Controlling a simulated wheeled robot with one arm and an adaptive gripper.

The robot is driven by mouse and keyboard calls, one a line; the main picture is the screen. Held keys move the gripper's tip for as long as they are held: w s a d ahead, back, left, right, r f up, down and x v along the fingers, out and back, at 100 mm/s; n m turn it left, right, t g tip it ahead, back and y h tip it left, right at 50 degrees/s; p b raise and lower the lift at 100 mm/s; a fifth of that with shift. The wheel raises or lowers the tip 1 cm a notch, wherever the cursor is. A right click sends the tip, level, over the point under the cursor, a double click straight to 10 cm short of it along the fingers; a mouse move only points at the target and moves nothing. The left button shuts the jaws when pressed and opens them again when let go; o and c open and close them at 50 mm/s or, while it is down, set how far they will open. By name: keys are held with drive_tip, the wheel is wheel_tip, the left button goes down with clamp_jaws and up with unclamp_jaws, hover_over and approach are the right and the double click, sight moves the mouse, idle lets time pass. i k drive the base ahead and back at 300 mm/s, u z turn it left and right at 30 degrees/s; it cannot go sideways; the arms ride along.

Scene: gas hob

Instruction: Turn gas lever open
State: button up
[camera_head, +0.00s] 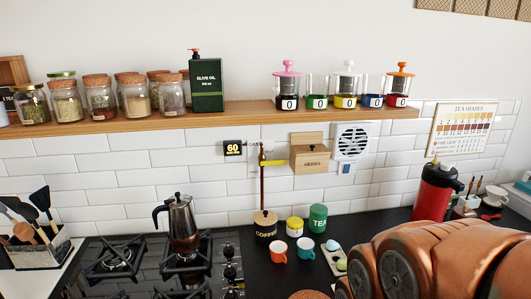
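The gas lever (272,162) is a yellow handle on a thin vertical copper pipe (262,188) against the white tiled wall, right of the hob. The handle sticks out sideways to the right, across the pipe. A small label by the pipe top is partly readable as "GAS". My orange-brown arm fills the lower right of the view, well apart from the lever. My gripper's fingers do not show.
A coffee canister (266,225) stands at the pipe's foot, with cups and small canisters beside it. A wooden herbs box (310,155) hangs just right of the lever. A shelf (240,112) with jars runs above. A moka pot (181,225) stands on the hob (238,262).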

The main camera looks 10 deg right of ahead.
sight(283, 162)
drive_tip(key=i, duration=0.3)
drive_tip(key=z, duration=0.05)
drive_tip(key=k, duration=0.5)
drive_tip(key=z, duration=0.2)
drive_tip(key=i, duration=0.55)
drive_tip(key=u, duration=1.1)
